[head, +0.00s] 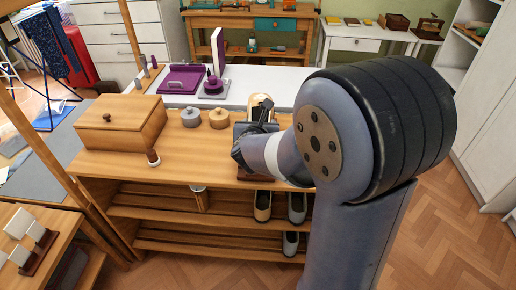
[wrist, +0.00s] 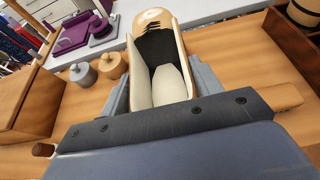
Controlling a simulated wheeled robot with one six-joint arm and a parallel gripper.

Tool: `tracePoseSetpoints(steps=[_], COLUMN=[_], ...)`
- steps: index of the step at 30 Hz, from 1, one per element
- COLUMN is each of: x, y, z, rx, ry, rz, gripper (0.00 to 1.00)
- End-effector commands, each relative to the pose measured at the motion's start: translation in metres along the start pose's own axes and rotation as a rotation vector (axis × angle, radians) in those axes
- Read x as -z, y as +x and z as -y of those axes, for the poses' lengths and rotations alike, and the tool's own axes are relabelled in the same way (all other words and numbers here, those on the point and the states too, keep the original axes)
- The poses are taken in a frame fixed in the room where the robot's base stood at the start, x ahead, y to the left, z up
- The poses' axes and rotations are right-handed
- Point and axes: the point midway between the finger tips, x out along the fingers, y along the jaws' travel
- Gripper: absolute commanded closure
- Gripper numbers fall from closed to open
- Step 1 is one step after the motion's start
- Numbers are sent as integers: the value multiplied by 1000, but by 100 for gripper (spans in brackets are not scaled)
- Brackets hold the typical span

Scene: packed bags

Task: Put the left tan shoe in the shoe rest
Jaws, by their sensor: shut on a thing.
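A tan shoe (wrist: 153,20) with a black inner lining and pale insole lies between the fingers of my gripper (wrist: 162,84), toe pointing away. My gripper is shut on it across its sides. In the head view the shoe (head: 261,101) shows beyond my gripper (head: 262,125), above the wooden counter. The shoe's heel end is hidden by my gripper. A dark reddish-brown piece (head: 250,177) shows under my gripper at the counter's front; it may be the shoe rest, but it is mostly hidden.
Grey shoes (head: 297,207) stand on the shelves (head: 165,212) under the counter. On the counter (head: 190,160) are a wooden box (head: 122,124), a grey lidded pot (head: 191,118), a wooden pot (head: 219,119) and a small brown-topped stamp (head: 153,157).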

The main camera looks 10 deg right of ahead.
Motion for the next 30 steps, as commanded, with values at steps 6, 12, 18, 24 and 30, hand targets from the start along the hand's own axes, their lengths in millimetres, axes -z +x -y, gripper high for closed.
tracePoseSetpoints(steps=[6, 12, 18, 24, 30], x=[32, 55, 71, 75, 73], y=[14, 23, 29, 29, 29], z=[0, 0, 0, 1, 1], rx=[3, 2, 1, 1, 1], ry=[-2, -3, -1, 0, 0], rz=[1, -1, -2, -13, -7], gripper=[76, 76, 81, 37, 20])
